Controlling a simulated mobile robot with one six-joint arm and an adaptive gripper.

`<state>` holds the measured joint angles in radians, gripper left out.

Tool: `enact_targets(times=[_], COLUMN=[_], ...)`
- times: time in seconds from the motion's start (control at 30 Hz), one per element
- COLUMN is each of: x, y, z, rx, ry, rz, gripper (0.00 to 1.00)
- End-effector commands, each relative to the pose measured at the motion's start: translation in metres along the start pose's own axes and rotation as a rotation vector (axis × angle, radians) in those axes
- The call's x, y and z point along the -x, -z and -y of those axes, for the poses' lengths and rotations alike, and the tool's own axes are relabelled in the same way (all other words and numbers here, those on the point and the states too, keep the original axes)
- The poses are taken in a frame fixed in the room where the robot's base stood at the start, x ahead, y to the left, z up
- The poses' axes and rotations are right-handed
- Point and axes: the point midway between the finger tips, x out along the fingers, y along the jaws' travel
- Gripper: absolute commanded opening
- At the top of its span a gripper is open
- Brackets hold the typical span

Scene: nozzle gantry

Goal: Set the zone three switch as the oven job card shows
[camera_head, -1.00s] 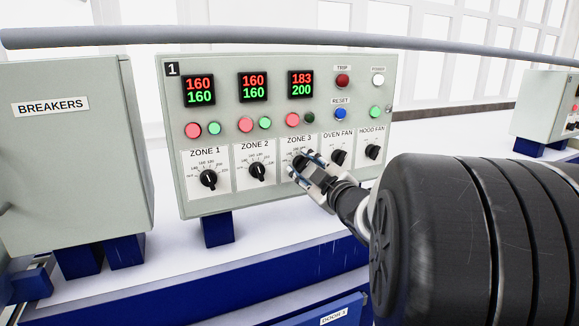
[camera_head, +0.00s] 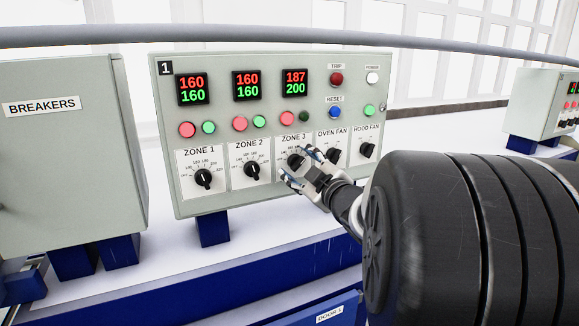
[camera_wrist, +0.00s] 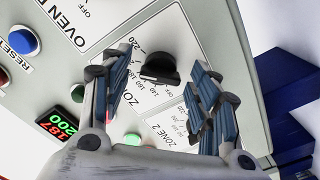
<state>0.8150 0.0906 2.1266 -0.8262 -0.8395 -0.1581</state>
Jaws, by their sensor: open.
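The zone three switch is a black rotary knob on the grey panel 1 (camera_head: 345,75). It shows in the wrist view (camera_wrist: 160,68) and, partly covered by my fingers, in the head view (camera_head: 295,161). Its dial prints numbers up to 220; I cannot surely read its pointer. My gripper (camera_head: 297,165) is open, its fingers on either side of the knob with gaps in the wrist view (camera_wrist: 163,62). The zone three display (camera_head: 294,83) reads red 187 over green 200. The oven job card is not in view.
Zone 1 (camera_head: 203,178) and zone 2 (camera_head: 251,169) knobs lie left of it, oven fan (camera_head: 333,156) and hood fan (camera_head: 367,150) knobs right. Reset (camera_head: 335,112) and trip (camera_head: 336,78) buttons sit above. A breakers box (camera_head: 60,150) stands left; a grey rail (camera_head: 270,38) crosses behind.

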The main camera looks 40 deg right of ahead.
Motion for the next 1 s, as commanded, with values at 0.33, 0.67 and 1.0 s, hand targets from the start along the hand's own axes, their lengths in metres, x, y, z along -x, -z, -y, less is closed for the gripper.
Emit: enact_targets(times=[0.33,0.67,1.0], x=[0.036,0.102,0.121], y=[0.0,0.0,0.0], z=[-0.001,-0.002,0.0], rx=[0.002,0.002,-0.001], ry=[-0.004,-0.004,0.0], rz=[0.002,0.002,0.0], gripper=[0.56,0.56,0.56])
